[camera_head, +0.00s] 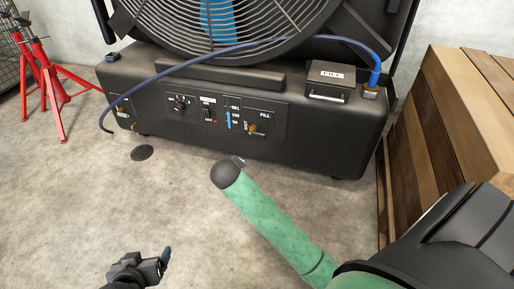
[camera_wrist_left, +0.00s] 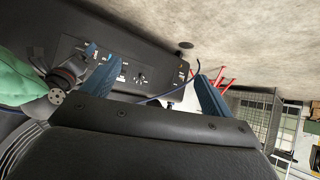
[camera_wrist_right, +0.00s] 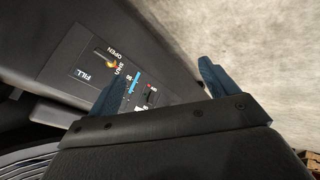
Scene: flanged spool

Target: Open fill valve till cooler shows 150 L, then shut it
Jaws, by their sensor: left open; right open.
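The fill valve (camera_head: 254,129) is a small brass lever under a FILL label on the cooler's (camera_head: 150,95) black front panel. The right wrist view shows the lever (camera_wrist_right: 106,60) beside the words OPEN and SHUT; I cannot tell its exact setting. The level gauge (camera_head: 228,120) is a blue strip reaching about the middle of its blurred scale. My right gripper (camera_wrist_right: 160,80) is open and empty near the panel, apart from the lever; my green arm mostly hides it in the head view. My left gripper (camera_head: 150,268) is open and empty, low over the floor.
A blue hose (camera_head: 200,58) crosses the cooler to a fitting at its right corner, beside a lidded box (camera_head: 328,80). Wooden crates (camera_head: 455,110) stand close on the right, red stands (camera_head: 45,75) on the left. A floor drain (camera_head: 142,153) lies in front; the floor there is clear.

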